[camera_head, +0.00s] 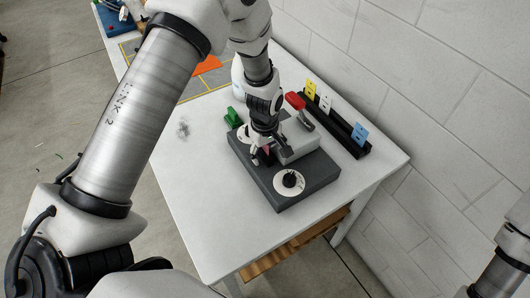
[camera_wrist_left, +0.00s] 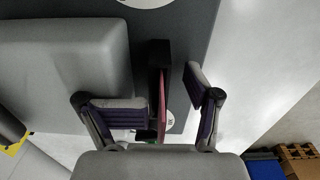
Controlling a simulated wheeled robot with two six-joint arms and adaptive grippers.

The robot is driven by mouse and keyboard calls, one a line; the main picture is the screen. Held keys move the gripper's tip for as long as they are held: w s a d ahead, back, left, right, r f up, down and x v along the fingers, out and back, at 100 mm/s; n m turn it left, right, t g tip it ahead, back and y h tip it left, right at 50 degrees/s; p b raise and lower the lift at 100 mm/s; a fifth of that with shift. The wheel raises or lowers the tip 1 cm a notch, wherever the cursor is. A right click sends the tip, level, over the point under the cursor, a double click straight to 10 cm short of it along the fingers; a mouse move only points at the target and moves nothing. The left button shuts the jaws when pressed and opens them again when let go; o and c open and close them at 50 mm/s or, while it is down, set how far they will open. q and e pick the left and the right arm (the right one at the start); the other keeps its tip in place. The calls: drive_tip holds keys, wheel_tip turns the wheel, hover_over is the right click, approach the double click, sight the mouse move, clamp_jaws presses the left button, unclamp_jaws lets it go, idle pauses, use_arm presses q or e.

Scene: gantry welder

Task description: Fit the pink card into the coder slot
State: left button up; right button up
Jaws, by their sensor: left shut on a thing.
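The coder is a dark grey base (camera_head: 315,178) on the white table, with a lighter grey block (camera_head: 300,141) and a white dial with a black knob (camera_head: 290,180). My left gripper (camera_head: 265,148) points down at the coder's left part, beside the block. It is shut on the pink card (camera_wrist_left: 162,105), which shows edge-on in the wrist view between the fingers (camera_wrist_left: 170,103). The card's far end is at a narrow black holder (camera_wrist_left: 158,54) on the coder. I cannot tell how deep the card sits there. My right gripper is out of view.
A black rack (camera_head: 337,127) behind the coder holds a yellow card (camera_head: 310,91), a white card (camera_head: 325,104) and a blue card (camera_head: 360,133). A red handle (camera_head: 295,101) rises by the block. A green object (camera_head: 233,117) stands left. The table's front is clear.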

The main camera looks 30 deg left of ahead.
use_arm(q)
drive_tip(key=shift+s+f, duration=0.3)
drive_tip(key=r, duration=0.4)
drive_tip(key=w+r, duration=0.1)
drive_tip(key=r, duration=0.5)
drive_tip(key=s+r, duration=0.1)
drive_tip(key=shift+r, duration=0.4)
drive_tip(key=shift+w+r, duration=0.1)
drive_tip(key=shift+r, duration=0.3)
drive_tip(key=shift+w, duration=0.1)
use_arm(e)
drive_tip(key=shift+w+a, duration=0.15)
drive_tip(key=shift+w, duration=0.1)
